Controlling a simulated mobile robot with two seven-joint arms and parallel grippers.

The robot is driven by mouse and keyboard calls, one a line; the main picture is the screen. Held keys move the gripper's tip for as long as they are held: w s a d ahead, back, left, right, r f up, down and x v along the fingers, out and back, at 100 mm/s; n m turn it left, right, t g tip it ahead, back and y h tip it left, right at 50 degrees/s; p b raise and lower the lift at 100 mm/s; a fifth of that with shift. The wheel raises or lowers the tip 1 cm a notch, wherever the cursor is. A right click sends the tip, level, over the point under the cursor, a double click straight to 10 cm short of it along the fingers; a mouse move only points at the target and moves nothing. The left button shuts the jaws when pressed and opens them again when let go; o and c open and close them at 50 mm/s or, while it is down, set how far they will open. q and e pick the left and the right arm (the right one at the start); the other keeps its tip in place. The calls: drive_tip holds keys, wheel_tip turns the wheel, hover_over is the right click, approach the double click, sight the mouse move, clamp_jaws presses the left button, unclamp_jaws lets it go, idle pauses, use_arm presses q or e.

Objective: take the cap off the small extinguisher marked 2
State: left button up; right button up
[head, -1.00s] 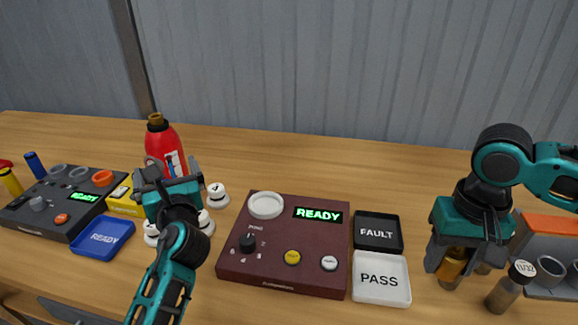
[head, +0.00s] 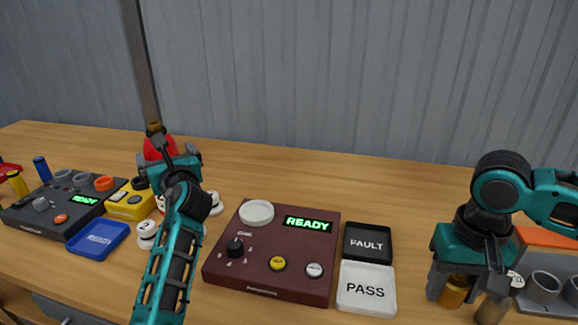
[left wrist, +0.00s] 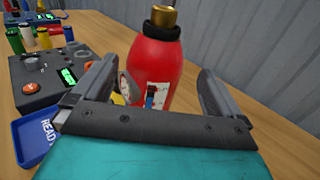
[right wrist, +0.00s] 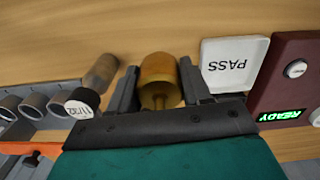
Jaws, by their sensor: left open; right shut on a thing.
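A red extinguisher (head: 152,148) with a brass-coloured top (head: 154,128) stands upright at the left back, partly hidden by my left arm in the head view. In the left wrist view the red extinguisher (left wrist: 158,65) shows its brass top (left wrist: 163,17), a black collar, a gauge and a label; I cannot read a 2 on it. My left gripper (left wrist: 160,90) is open, its fingers towards either side of the red body, with gaps visible. My right gripper (right wrist: 155,85) is shut on an amber cylinder (right wrist: 160,78), low over the table at the right.
The maroon panel (head: 225,265), PASS tray (head: 366,307) and FAULT tray (head: 368,257) lie between my arms. White round pieces (head: 146,232) sit below my left gripper.

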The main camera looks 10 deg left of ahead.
use_arm(q)
drive_tip(key=b+x, duration=0.1)
drive_tip(key=x, duration=0.5)
drive_tip(key=shift+a, duration=0.25)
drive_tip(key=shift+s+f, duration=0.1)
drive_tip(key=c, duration=1.8)
drive_tip(key=shift+r, duration=0.3)
drive_tip(key=shift+c, duration=0.3)
drive_tip(key=shift+r, duration=0.1)
